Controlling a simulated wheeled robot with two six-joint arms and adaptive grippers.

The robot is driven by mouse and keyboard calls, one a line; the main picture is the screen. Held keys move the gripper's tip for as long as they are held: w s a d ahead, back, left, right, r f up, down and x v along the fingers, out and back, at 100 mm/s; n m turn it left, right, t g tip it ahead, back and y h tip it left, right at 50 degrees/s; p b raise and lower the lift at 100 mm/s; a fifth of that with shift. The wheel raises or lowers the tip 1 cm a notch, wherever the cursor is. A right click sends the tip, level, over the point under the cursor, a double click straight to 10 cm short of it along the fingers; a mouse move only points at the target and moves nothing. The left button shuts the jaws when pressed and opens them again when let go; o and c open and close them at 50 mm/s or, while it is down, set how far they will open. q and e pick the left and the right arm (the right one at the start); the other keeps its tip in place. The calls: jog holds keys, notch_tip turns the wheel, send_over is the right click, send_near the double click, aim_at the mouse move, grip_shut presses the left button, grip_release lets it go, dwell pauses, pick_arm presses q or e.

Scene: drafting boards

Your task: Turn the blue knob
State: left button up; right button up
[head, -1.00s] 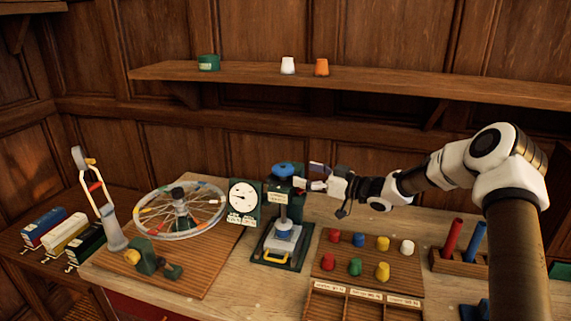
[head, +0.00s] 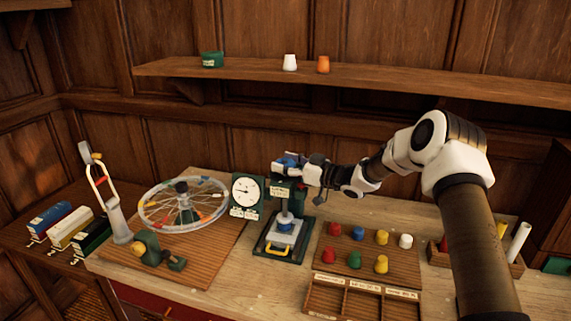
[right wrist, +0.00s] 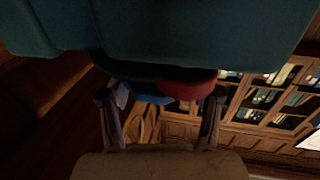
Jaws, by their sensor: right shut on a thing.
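The blue knob (head: 285,159) sits on top of a dark green press-like stand (head: 301,196) at the middle of the bench. My right gripper (head: 290,164) reaches in from the right and is shut on the knob, covering much of it. In the right wrist view, my two fingertips (right wrist: 160,110) stand either side of a blue part, with a dark green body and a red rounded part (right wrist: 187,83) close by. My left gripper is not in view.
A round white dial (head: 247,189) stands just left of the press. A spoked wheel (head: 183,204) lies further left. A wooden board with several coloured pegs (head: 340,258) and a compartment tray (head: 362,303) are at the right front. A shelf (head: 400,83) runs behind.

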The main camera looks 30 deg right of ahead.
jog(key=shift+s+a+f, duration=0.1)
jog(key=shift+f, duration=0.3)
dwell(0.3)
jog(key=shift+h, duration=0.3)
